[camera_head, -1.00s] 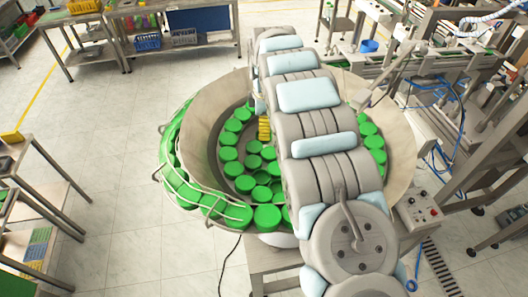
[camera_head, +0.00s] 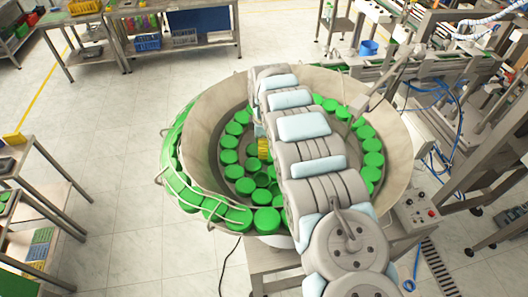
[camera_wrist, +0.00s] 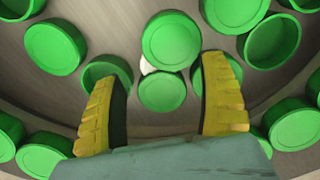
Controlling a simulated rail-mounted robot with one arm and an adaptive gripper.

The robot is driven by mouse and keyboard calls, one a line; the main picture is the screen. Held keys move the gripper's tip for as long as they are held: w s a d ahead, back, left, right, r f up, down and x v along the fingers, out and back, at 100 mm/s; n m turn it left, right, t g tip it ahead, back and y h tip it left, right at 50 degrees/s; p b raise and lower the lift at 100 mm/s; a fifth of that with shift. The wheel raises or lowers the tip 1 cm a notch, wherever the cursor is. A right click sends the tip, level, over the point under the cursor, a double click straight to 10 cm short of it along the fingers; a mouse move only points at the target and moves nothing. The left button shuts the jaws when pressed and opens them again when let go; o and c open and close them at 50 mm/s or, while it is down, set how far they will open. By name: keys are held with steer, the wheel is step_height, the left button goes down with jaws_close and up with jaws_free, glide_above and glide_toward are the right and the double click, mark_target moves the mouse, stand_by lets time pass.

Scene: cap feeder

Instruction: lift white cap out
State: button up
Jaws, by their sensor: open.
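A small white patch, likely the white cap (camera_wrist: 147,67), shows in the wrist view, mostly hidden by a green cap (camera_wrist: 171,40) and beside another green cap (camera_wrist: 162,91). It cannot be made out in the head view. My gripper (camera_wrist: 161,72) has its two yellow fingers spread, with the white patch and these caps between or just beyond the fingertips. Nothing is held. In the head view my gripper (camera_head: 264,149) is inside the feeder bowl (camera_head: 205,105), low over the caps and partly hidden by my arm.
Several green caps (camera_head: 230,141) lie around the bowl floor, some open side up. One open cap (camera_wrist: 107,76) is right at the left finger. A wire-railed chute (camera_head: 195,202) of green caps runs along the bowl's left outside. A control box (camera_head: 418,212) stands at right.

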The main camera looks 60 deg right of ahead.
steer(key=shift+w+f+p, duration=0.1)
steer(key=shift+f+p, duration=0.3)
steer(key=shift+f, duration=1.25)
steer(key=shift+c, duration=0.3)
steer(key=c, duration=0.7)
steer(key=shift+c, duration=0.2)
